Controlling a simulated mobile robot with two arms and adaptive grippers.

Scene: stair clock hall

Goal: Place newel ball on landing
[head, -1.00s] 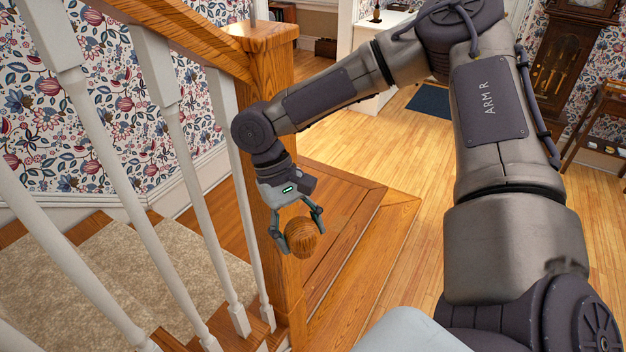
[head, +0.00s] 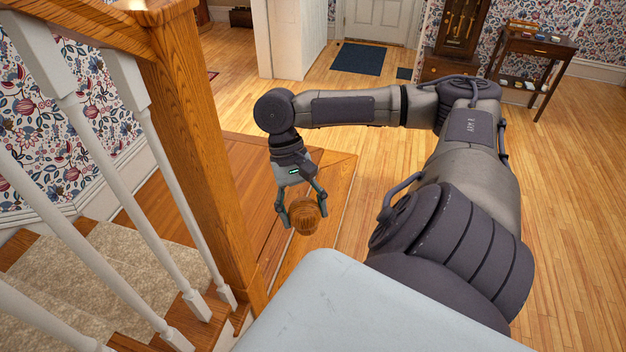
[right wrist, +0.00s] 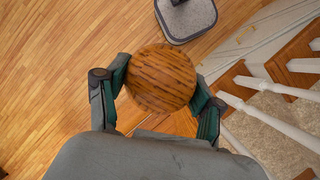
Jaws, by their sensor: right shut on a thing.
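The newel ball (head: 305,216) is a round brown wooden ball with visible grain. My right gripper (head: 302,212) is shut on it, one finger on each side. In the head view the ball hangs in front of the wooden landing (head: 262,195), just right of the newel post (head: 198,130). The ball also shows between the fingers in the right wrist view (right wrist: 161,78). Whether the ball touches the landing cannot be told; it looks held above it. My left gripper is not in view.
White balusters (head: 160,150) and carpeted stairs (head: 120,265) lie at the left. A clock case (head: 462,25) and a side table (head: 540,50) stand at the back right. A dark mat (head: 358,59) lies by the door. The wooden floor at the right is open.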

